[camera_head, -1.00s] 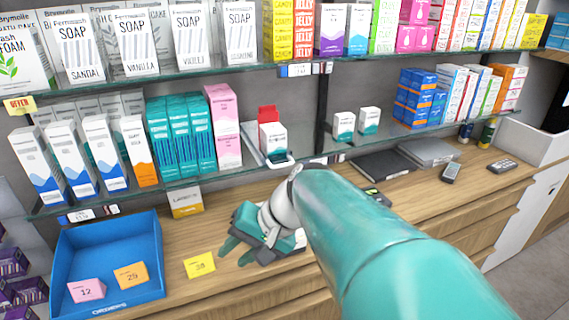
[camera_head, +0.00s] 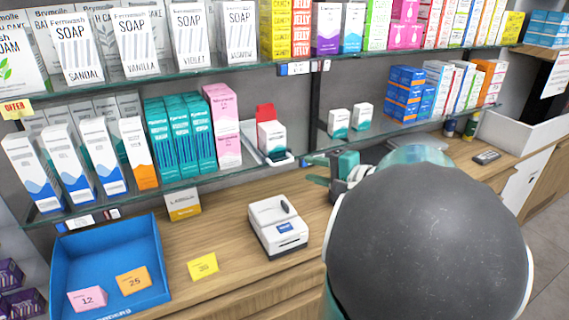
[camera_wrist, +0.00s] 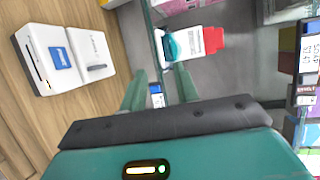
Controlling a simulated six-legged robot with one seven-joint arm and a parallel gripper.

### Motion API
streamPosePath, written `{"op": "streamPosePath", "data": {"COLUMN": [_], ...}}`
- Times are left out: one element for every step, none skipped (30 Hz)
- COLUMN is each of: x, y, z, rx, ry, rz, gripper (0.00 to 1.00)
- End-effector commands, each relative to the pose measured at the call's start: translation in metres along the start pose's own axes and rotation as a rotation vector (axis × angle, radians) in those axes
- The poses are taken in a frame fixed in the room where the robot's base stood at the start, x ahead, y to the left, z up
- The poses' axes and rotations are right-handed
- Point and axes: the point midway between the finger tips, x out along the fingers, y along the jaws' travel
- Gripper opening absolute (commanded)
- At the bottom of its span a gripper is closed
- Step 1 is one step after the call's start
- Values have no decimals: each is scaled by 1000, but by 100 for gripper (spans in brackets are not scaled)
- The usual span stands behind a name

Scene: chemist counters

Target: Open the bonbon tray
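No object is plainly labelled as a bonbon tray. A small white unit with a red top (camera_head: 270,132) stands on the lower glass shelf, with a low pale tray-like base and a teal part at its front. It also shows in the wrist view (camera_wrist: 196,43), turned sideways, beyond my fingertips. Whether this base is the bonbon tray, and whether it is open, I cannot tell. My gripper (camera_head: 312,169) is near the shelf's front edge, right of and slightly below the unit. In the wrist view its two teal fingers (camera_wrist: 158,78) are apart and nothing is between them.
A white device with a blue label (camera_head: 278,227) stands on the wooden counter, left of my gripper. A blue tray (camera_head: 62,250) with price cards is at far left. Glass shelf edges (camera_head: 190,184) run close to my gripper. Boxes crowd the shelves. Bare counter lies around the yellow card (camera_head: 202,266).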

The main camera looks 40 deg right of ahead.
Motion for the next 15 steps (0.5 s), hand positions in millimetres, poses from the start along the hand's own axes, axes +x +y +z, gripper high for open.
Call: {"op": "streamPosePath", "data": {"x": [11,17,25,31,37,45,50,55,61,65,68,72,75,76,78], "y": [0,0,0,0,0,0,0,0,0,0,0,0,0,0,0], "z": [0,0,1,1,1,1,2,2,2,1,2,2,2,2,2], "rx": [0,0,1,1,1,1,1,2,1,0,0,0,0,1,1], "ry": [-3,-2,-3,-3,-3,-2,-2,-2,-1,0,0,0,1,1,1], "rz": [1,1,1,2,1,1,2,1,1,1,1,1,1,1,1], "gripper": [31,31,31,31,31,31,31,31,31,31,31,31,31,31,31]}}
